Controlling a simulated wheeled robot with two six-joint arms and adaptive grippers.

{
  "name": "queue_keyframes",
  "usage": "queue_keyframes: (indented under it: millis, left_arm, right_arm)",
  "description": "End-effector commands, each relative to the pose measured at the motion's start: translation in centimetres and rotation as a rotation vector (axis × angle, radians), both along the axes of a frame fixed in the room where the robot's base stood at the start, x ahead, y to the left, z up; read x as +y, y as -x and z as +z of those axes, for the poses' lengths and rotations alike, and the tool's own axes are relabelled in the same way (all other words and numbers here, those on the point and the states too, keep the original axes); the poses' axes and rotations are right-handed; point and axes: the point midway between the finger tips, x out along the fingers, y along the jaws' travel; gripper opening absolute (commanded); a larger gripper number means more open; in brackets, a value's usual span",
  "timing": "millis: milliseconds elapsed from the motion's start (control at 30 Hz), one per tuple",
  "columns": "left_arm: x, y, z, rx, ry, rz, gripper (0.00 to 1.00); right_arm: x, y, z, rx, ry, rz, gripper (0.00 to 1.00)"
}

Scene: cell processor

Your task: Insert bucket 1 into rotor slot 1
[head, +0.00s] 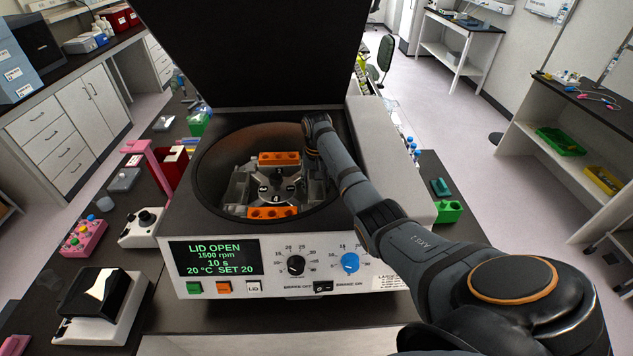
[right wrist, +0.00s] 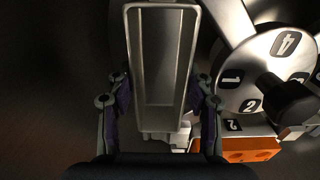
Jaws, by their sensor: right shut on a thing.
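My right gripper (right wrist: 162,92) is shut on a grey metal bucket (right wrist: 158,62), with one finger on each side of it. The bucket is long, rectangular and open towards the wrist camera; its inside looks empty. It is beside the rotor hub (right wrist: 272,75), near the printed number 1. In the head view the rotor (head: 277,187) sits in the centrifuge bowl, and my right arm reaches into the bowl's right side. The gripper and held bucket are mostly hidden there by the arm. Whether the bucket touches the slot cannot be told. My left gripper is out of view.
Orange-topped buckets sit at the rotor's back (head: 278,158) and front (head: 271,212). The bowl rim (head: 222,137) surrounds the rotor closely. The dark lid (head: 250,50) stands open behind. The front panel (head: 283,265) reads LID OPEN.

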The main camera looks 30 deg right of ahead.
Motion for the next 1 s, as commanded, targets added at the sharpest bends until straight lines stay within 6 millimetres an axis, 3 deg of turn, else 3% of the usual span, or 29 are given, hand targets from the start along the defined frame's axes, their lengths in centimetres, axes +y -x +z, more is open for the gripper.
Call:
queue_keyframes:
  millis: [833, 867, 1000]
  left_arm:
    - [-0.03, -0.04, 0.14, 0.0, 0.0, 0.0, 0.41]
    - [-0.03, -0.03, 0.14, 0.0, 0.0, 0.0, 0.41]
    - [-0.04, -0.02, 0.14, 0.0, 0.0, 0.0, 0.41]
  right_arm:
    - [-0.02, -0.05, -0.79, -0.002, 0.001, 0.0, 0.0]
    - [-0.02, -0.05, -0.79, -0.002, 0.001, 0.0, 0.55]
    - [-0.02, -0.04, -0.79, -0.001, 0.001, 0.0, 0.74]
